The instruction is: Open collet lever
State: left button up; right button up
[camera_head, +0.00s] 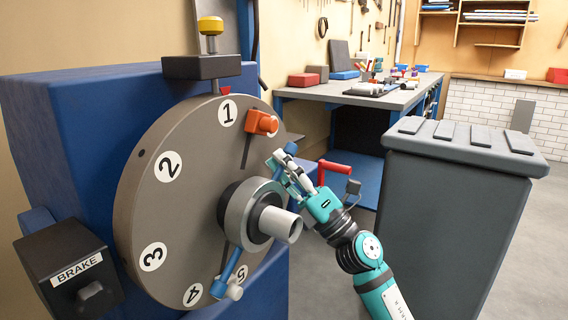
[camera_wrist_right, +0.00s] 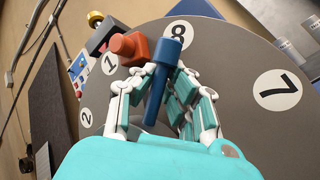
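A grey wheel (camera_head: 180,190) with white numbered discs stands upright on a blue machine. A silver collar and tube (camera_head: 272,220) stick out at its centre. Near this hub, a blue lever with a round blue head (camera_head: 290,148) stands by my right gripper (camera_head: 284,168). In the right wrist view, the lever's blue head (camera_wrist_right: 170,51) and bar lie between the two fingertips of the right gripper (camera_wrist_right: 164,72). The fingers lean inward close to the bar, but I cannot see whether they press on it. The lever's lower part is hidden. My left gripper is out of view.
An orange block (camera_head: 262,123) is on the wheel near disc 1. A red handle (camera_head: 335,168) is just right of my gripper. A grey cabinet (camera_head: 455,190) stands right; a BRAKE box (camera_head: 72,270) is lower left.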

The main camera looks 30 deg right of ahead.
jog(key=o, duration=0.4)
jog(key=shift+o, duration=0.2)
jog(key=v, duration=1.2)
